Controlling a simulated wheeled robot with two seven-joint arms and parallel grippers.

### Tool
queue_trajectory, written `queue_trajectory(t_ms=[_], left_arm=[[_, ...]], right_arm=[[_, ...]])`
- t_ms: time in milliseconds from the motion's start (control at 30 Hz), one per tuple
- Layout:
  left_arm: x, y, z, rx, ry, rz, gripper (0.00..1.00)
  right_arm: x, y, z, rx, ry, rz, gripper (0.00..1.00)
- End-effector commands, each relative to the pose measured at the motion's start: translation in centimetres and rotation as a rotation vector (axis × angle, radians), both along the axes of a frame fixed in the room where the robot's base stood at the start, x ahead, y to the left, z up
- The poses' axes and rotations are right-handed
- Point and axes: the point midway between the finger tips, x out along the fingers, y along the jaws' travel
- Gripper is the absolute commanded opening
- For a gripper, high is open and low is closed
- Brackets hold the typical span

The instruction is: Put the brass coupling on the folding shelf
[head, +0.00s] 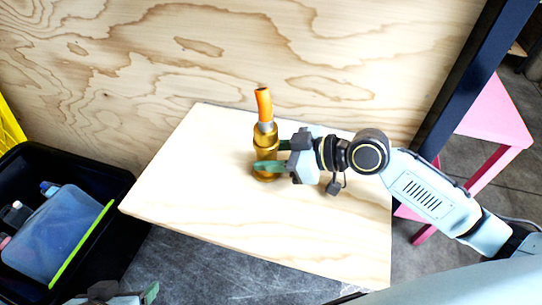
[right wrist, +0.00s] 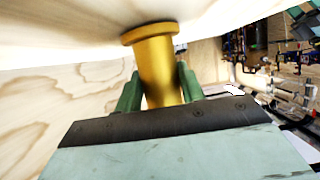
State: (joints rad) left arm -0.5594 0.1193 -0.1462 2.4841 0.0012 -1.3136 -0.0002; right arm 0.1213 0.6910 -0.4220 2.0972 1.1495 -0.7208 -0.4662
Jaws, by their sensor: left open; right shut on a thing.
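The brass coupling (head: 265,150) is a gold cylinder with a short orange hose stub at its top. It is upright over the folding shelf (head: 190,190), a pale wooden board against the plywood wall. My right gripper (head: 268,157) is shut on the coupling from the right, with green fingers on its sides. In the right wrist view the coupling (right wrist: 160,72) has its flanged end at the pale shelf surface (right wrist: 60,35); I cannot tell whether they touch. My left gripper (head: 125,294) is open at the bottom edge, partly cut off, with no thing seen in it.
A black crate (head: 118,180) with bottles and a blue container (head: 52,235) stands at the left. A pink stool (head: 495,120) and a dark post (head: 465,75) are at the right. The shelf around the coupling is bare.

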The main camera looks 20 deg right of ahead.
Motion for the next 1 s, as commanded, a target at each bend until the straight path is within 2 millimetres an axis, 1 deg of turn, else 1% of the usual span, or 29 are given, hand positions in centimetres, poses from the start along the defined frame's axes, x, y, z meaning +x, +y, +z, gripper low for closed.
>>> queue_trajectory(t_ms=[267,433,467,600,633,1000], left_arm=[[0.11,-0.03,0.08,-0.001,-0.007,-0.001,0.71],[0.52,-0.20,0.24,-0.007,-0.031,-0.003,0.71],[0.60,-0.23,0.31,-0.007,-0.036,-0.004,0.71],[0.63,-0.24,0.36,-0.008,-0.038,-0.004,0.71],[0.63,-0.24,0.36,-0.008,-0.037,-0.004,0.71],[0.35,-0.17,0.29,-0.005,-0.019,-0.002,0.71]], right_arm=[[0.04,0.01,0.11,0.002,-0.003,-0.001,0.09],[0.04,0.01,-0.10,0.002,-0.003,-0.001,0.09],[0.01,0.00,-0.21,0.000,0.000,0.000,0.40],[0.02,0.00,-0.18,0.000,0.000,0.000,0.58],[0.02,0.00,-0.18,0.000,0.000,0.000,0.61],[0.02,0.00,0.05,-0.001,-0.001,0.000,0.61]])
